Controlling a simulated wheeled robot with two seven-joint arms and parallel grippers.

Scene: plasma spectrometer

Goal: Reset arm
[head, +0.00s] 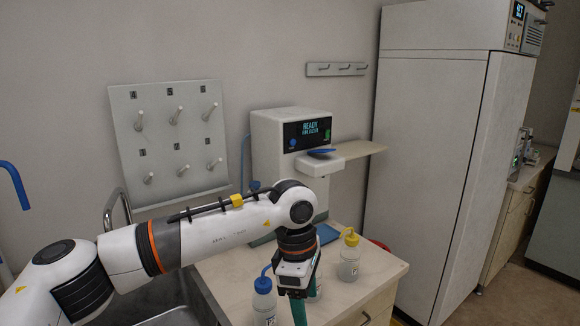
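My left arm comes in from the left and reaches across the counter. Its gripper (298,300) points down at the bottom of the head view, in front of the counter's bottles. A green piece shows below its dark wrist; I cannot tell whether it is a finger or something held. The fingertips are cut off or hidden, so I cannot tell whether it is open or shut. My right gripper is not in view.
A blue-capped wash bottle (264,302) stands left of the gripper and a yellow-capped one (349,262) right of it. The spectrometer (272,140) with a READY screen stands behind. A pegboard (150,120) hangs at left; a tall white cabinet (430,150) stands at right.

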